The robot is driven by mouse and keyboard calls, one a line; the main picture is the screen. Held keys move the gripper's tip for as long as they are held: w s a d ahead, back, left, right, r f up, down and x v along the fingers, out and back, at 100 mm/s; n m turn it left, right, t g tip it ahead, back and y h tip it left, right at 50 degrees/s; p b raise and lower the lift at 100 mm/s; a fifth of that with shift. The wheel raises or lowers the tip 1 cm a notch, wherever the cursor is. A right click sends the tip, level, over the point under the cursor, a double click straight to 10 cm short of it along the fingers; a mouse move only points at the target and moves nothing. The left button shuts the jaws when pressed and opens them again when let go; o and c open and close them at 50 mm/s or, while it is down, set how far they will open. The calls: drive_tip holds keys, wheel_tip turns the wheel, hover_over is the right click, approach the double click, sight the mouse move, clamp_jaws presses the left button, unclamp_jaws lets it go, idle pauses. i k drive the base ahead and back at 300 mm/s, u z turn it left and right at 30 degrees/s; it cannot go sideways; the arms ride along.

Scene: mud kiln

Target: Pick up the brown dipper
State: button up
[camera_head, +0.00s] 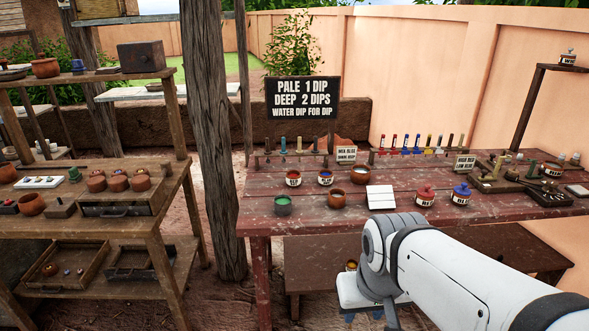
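My white arm reaches in from the lower right, in front of the red table (290,225). My gripper (362,316) hangs low below the table's front edge. Only small parts of it show at the bottom of the picture, so its opening and anything in it cannot be made out. Upright handles with coloured tops stand in a rack (417,153) at the back of the table; red, blue, yellow and dark ones show. A shorter rack (290,154) further left holds a few paler handles. Which handle is the brown dipper is too small to tell.
Bowls and jars stand on the red table, including a green pot (283,205), a red-lidded jar (425,196) and a blue-lidded jar (461,194). A white tile (380,197) lies between. A wooden post (210,130) rises left of the table. A lower bench (320,262) stands below.

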sight(268, 152)
drive_tip(key=i, duration=0.95)
drive_tip(key=z, duration=0.05)
